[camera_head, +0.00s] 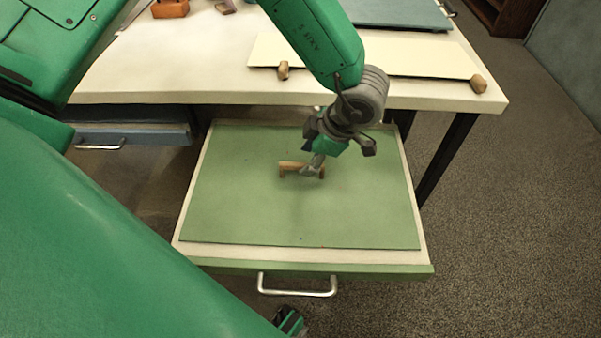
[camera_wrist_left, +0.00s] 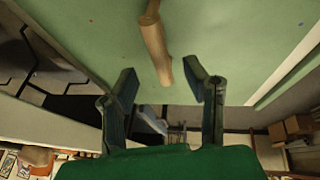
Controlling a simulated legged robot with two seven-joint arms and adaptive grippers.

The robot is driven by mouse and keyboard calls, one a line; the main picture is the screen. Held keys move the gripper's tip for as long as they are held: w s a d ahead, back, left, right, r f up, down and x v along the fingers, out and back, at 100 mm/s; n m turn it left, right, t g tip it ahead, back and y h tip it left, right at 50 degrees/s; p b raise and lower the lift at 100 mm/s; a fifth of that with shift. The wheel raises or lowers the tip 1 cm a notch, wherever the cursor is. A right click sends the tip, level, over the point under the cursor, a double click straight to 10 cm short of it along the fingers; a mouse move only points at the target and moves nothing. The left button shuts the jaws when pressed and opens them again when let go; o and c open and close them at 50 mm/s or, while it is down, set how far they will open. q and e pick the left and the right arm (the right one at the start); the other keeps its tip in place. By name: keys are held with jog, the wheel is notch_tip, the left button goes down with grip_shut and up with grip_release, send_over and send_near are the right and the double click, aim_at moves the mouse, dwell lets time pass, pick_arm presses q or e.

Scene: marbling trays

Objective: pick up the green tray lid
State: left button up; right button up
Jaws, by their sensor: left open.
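The green tray lid (camera_head: 240,200) is a flat pale green panel lying in the pulled-out drawer. A short wooden handle (camera_head: 291,166) stands on its middle. In the left wrist view the lid (camera_wrist_left: 240,30) fills the upper part, and the handle (camera_wrist_left: 156,45) points down toward the gap between my fingers. My left gripper (camera_head: 313,170) is over the lid at the right end of the handle and hides part of it.
The drawer's pale rim (camera_head: 300,254) and metal front handle (camera_head: 297,291) face the floor. Above is a white tabletop (camera_head: 170,75) with a cream board (camera_head: 420,62) and a grey-blue panel (camera_head: 395,12). A shut blue drawer (camera_head: 140,133) is left. Open floor lies right.

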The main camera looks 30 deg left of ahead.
aim_at(305, 164)
pick_arm(q)
jog(key=f, duration=0.1)
jog(key=f+b, duration=0.1)
jog(key=f, duration=0.1)
jog(key=f+b, duration=0.1)
jog(key=shift+w+a+f, duration=0.1)
jog(key=shift+a+f, duration=0.05)
jog(key=shift+a, duration=0.45)
jog(key=shift+a, duration=0.15)
grip_shut()
jog(key=shift+d+r, duration=0.2)
